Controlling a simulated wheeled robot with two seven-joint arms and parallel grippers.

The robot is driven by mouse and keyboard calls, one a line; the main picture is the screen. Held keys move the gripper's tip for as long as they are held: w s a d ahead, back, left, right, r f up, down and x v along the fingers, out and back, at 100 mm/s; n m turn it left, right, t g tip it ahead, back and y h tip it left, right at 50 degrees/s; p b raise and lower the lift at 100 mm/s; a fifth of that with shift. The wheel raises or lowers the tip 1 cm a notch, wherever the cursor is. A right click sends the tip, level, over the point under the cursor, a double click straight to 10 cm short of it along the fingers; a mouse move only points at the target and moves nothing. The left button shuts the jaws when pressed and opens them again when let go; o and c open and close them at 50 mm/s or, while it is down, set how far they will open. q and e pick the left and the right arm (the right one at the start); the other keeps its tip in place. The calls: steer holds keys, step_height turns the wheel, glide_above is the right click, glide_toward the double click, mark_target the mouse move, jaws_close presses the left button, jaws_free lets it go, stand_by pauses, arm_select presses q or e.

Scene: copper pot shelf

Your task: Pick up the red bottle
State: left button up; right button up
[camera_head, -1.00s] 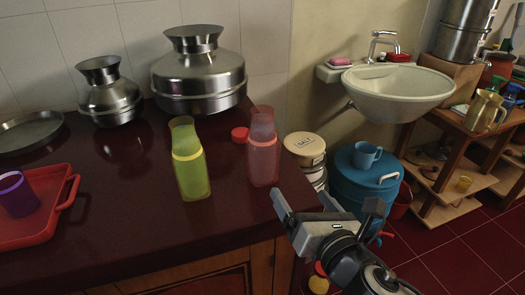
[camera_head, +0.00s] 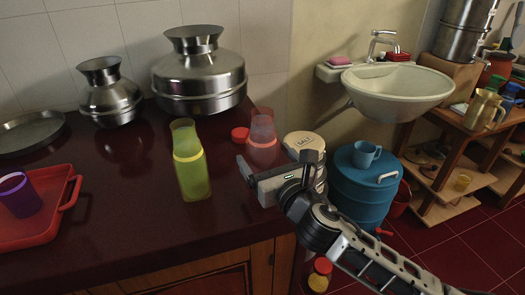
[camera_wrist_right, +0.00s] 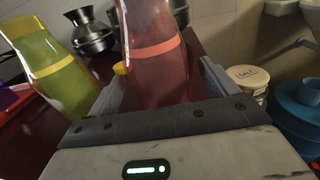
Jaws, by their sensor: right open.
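The red bottle (camera_head: 263,140) is translucent and stands upright near the right end of the dark counter. Its lower part is hidden behind my right gripper (camera_head: 275,163) in the head view. In the right wrist view the red bottle (camera_wrist_right: 152,50) stands between the two open fingers (camera_wrist_right: 160,92), with its orange band above them. I cannot tell whether either finger touches it. My left gripper is not in view.
A yellow-green bottle (camera_head: 192,175) stands close by, left of the red one. A red cap (camera_head: 240,134) lies just behind. Steel pots (camera_head: 200,75) stand at the back. A red tray (camera_head: 45,225) with a purple cup (camera_head: 18,195) lies at left. The counter's front middle is clear.

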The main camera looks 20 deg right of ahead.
mark_target(258, 131)
steer(key=w, duration=0.4)
steer(key=shift+w+a+r, duration=0.15)
steer(key=shift+a+r, duration=0.05)
steer(key=shift+a, duration=0.05)
steer(key=c, duration=1.2)
steer(key=shift+r, duration=0.1)
steer(key=shift+c, duration=1.3)
steer(key=shift+r, duration=0.15)
steer(key=shift+r, duration=0.25)
steer(key=r, duration=0.1)
steer(key=r+p, duration=0.1)
steer(key=r, duration=0.1)
steer(key=shift+s+a+r, duration=0.2)
steer(key=shift+s, duration=0.05)
steer(key=s+a+r+p, duration=0.2)
steer(key=s+a+r, duration=0.6)
steer(key=s, duration=0.2)
steer(key=shift+s+r+p, duration=0.3)
steer(key=shift+s+r, duration=0.1)
